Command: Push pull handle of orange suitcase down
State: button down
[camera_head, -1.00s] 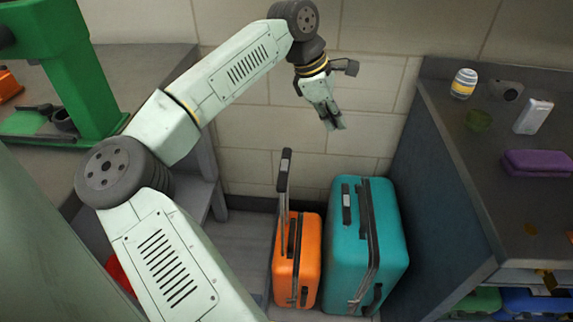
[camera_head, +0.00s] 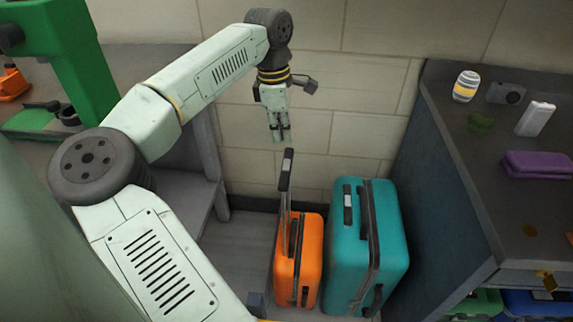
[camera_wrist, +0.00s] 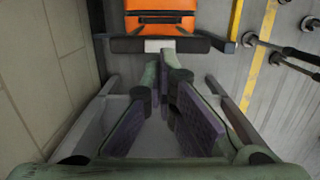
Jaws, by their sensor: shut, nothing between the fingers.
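The orange suitcase (camera_head: 311,260) stands upright on the floor. Its pull handle (camera_head: 286,170) is extended, with a dark grip on top of grey rods. My gripper (camera_head: 281,138) points down, shut and empty, just above the handle grip and slightly to its left in the head view. A gap shows between fingertips and grip there. In the wrist view, the dark grip (camera_wrist: 125,45) with a pale middle lies just beyond my fingertips (camera_wrist: 165,70), and the orange suitcase top (camera_wrist: 160,20) shows behind it. I cannot judge the exact height gap from the wrist view.
A teal suitcase (camera_head: 345,270) stands close on the right of the orange one. A dark counter (camera_head: 460,180) with small items is further right. A grey bench (camera_head: 185,190) stands on the left. The tiled wall (camera_head: 340,60) is behind.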

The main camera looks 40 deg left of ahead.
aim_at(287, 164)
jog(key=shift+w+d+f+b, duration=0.1)
jog(key=shift+d+f+b, duration=0.05)
jog(key=shift+f+b, duration=1.3)
jog(key=shift+w+d+f+b, duration=0.15)
jog(key=shift+f+b, duration=0.75)
jog(key=shift+f, duration=0.9)
notch_tip(287, 164, down, 31)
jog(key=b, duration=1.7)
jog(key=shift+s+b, duration=0.1)
jog(key=shift+b, duration=0.25)
jog(key=shift+a+r, duration=0.1)
jog(key=shift+r, duration=0.15)
jog(key=shift+s+a+r+p, duration=0.2)
jog(key=shift+s+a+p, duration=0.2)
jog(key=shift+a, duration=0.2)
jog(key=shift+s+a+r+p, duration=0.2)
jog(key=shift+s+a+p, duration=0.15)
jog(key=shift+a, duration=0.2)
jog(key=shift+r, duration=0.15)
notch_tip(287, 164, up, 12)
jog(key=a, duration=0.1)
jog(key=shift+s, duration=0.3)
jog(key=shift+f, duration=0.2)
